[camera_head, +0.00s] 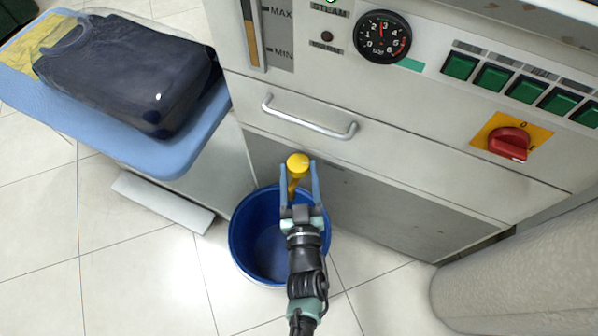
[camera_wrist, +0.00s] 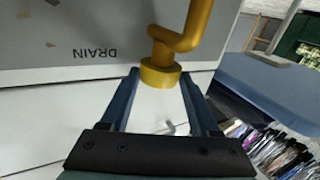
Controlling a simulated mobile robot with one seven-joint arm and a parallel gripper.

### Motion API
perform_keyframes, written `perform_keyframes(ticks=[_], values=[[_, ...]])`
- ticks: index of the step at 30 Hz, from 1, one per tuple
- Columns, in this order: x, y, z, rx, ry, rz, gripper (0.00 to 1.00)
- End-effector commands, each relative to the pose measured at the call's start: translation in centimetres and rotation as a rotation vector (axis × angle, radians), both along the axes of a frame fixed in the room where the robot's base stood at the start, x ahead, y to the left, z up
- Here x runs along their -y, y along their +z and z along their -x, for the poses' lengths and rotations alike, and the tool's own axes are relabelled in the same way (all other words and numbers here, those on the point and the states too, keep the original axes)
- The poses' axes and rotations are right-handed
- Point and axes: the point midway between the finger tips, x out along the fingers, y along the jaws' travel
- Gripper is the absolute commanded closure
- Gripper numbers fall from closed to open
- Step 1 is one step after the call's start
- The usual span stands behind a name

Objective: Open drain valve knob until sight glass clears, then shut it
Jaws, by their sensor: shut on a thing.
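The yellow drain valve knob (camera_head: 298,162) is at the front of the machine's lower panel, with its yellow pipe above the bucket. In the wrist view the knob (camera_wrist: 160,76) is between my fingertips, near the upside-down DRAIN label (camera_wrist: 95,52). My gripper (camera_head: 300,172) is shut on the knob; its fingers also show in the wrist view (camera_wrist: 158,82). The sight glass (camera_head: 252,38) is at the upper left of the machine, beside the MAX and MIN marks, and looks amber-brown. Its top end is cut off by the frame.
A blue bucket (camera_head: 239,245) stands on the floor under the valve. A drawer handle (camera_head: 310,122) juts out above. A pressure gauge (camera_head: 382,37), green buttons (camera_head: 460,66) and a red switch (camera_head: 508,144) are on the panel. An ironing board (camera_head: 170,160) with dark clothing is at left.

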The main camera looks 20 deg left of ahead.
Motion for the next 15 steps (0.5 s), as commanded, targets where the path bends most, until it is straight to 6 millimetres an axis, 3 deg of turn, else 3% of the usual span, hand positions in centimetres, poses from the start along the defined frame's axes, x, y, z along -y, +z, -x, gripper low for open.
perform_keyframes(ticks=[15], values=[[0.06,-0.41,0.21,-0.001,-0.177,0.0,0.93]])
